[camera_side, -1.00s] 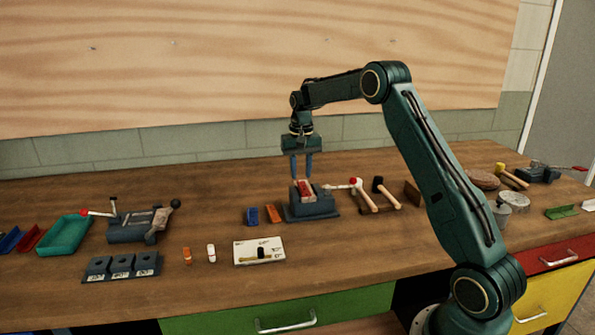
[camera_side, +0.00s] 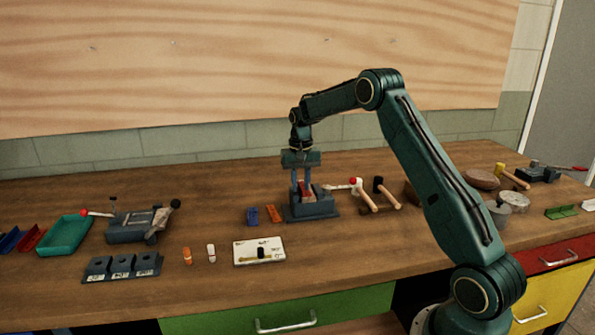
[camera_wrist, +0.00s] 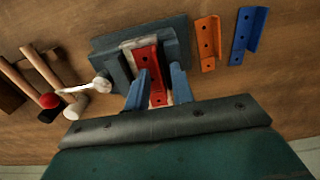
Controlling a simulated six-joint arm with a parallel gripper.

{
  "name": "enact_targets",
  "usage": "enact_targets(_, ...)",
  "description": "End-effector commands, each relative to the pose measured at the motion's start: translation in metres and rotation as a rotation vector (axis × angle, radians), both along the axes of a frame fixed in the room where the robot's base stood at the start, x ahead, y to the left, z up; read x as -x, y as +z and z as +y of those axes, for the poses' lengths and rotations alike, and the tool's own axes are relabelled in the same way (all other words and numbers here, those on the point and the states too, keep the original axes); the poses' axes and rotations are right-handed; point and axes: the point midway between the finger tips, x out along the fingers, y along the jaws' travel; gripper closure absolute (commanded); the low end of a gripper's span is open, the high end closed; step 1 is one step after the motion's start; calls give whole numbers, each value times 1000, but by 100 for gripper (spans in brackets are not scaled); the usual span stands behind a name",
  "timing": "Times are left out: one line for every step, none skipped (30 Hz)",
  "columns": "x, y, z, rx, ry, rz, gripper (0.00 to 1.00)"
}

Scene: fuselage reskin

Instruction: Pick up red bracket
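The red bracket (camera_wrist: 147,62) sits in the grey vise-like fixture (camera_side: 313,209) on the bench; in the side view the bracket (camera_side: 306,190) is partly hidden by the fingers. My gripper (camera_side: 301,182) points down over the fixture, with its fingertips at about the bracket's height. In the wrist view the two blue-grey fingers of my gripper (camera_wrist: 159,85) stand apart, one on each side of the bracket's near end. Gaps show between the fingers and the bracket, so it is not clamped.
Orange (camera_wrist: 207,42) and blue (camera_wrist: 247,35) brackets lie beside the fixture. Its red-knobbed lever (camera_side: 352,183) and several hammers (camera_side: 384,190) lie on its right. A white card (camera_side: 259,250) is in front. A green tray (camera_side: 65,235) is far left.

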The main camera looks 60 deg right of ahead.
Motion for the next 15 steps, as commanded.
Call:
enact_targets(0, 0, 0, 0, 0, 0, 87)
enact_targets(0, 0, 0, 0, 0, 0, 92)
enact_targets(0, 0, 0, 0, 0, 0, 100)
enact_targets(0, 0, 0, 0, 0, 0, 100)
enact_targets(0, 0, 0, 0, 0, 0, 100)
enact_targets(0, 0, 0, 0, 0, 0, 100)
enact_targets(0, 0, 0, 0, 0, 0, 100)
enact_targets(0, 0, 0, 1, 0, -1, 100)
enact_targets(0, 0, 0, 1, 0, -1, 100)
enact_targets(0, 0, 0, 1, 0, -1, 100)
enact_targets(0, 0, 0, 1, 0, -1, 100)
enact_targets(0, 0, 0, 1, 0, -1, 100)
enact_targets(0, 0, 0, 1, 0, -1, 100)
enact_targets(0, 1, 0, 1, 0, -1, 100)
enact_targets(0, 1, 0, 1, 0, -1, 100)
